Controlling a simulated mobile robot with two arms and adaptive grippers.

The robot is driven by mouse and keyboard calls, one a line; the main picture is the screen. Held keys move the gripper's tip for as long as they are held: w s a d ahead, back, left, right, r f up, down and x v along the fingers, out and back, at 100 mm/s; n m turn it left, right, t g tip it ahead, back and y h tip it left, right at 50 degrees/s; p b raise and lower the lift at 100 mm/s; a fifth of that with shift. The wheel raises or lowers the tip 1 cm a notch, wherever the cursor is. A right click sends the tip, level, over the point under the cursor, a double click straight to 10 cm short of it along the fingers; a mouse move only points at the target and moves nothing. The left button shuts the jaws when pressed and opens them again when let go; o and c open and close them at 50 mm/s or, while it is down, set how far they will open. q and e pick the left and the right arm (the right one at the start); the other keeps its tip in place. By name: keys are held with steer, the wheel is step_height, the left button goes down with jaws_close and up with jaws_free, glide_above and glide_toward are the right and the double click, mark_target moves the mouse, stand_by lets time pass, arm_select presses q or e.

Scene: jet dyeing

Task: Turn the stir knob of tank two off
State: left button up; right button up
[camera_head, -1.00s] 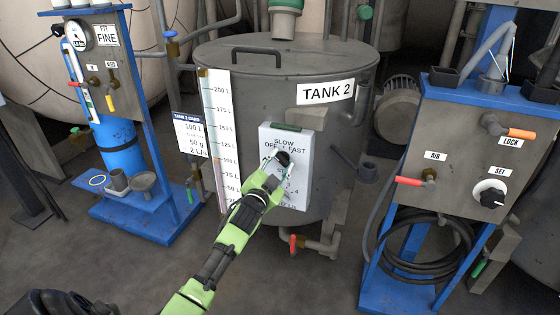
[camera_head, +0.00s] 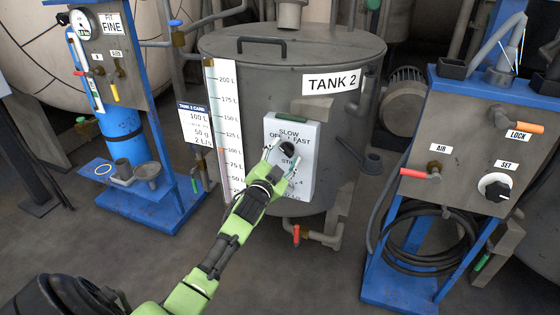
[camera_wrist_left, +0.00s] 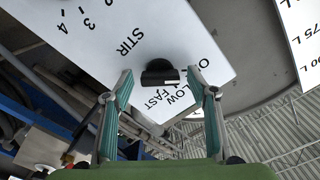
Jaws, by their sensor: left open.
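Tank two (camera_head: 300,75) is a grey lidded vat labelled TANK 2. On its front is a white stir panel (camera_head: 305,172) marked SLOW, OFF, FAST above and STIR with numbers below. The black stir knob (camera_head: 287,148) sits in the upper part of the panel and also shows in the left wrist view (camera_wrist_left: 158,74). I cannot tell which mark its pointer is on. My left gripper (camera_head: 282,160) is open at the panel, its fingertips on either side of the knob in the left wrist view (camera_wrist_left: 161,80). No contact with the knob is clear. My right gripper is not in view.
A blue stand (camera_head: 120,135) with gauges and taps is at left. Another blue-framed stand (camera_head: 465,160) with AIR, LOCK and SET controls is at right. A red-handled valve (camera_head: 296,235) sits low on the tank. A level scale (camera_head: 225,120) is left of the panel.

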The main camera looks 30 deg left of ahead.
arm_select(q)
steer(key=v, duration=1.1)
steer(key=shift+s, duration=0.4)
steer(key=shift+f, duration=0.1)
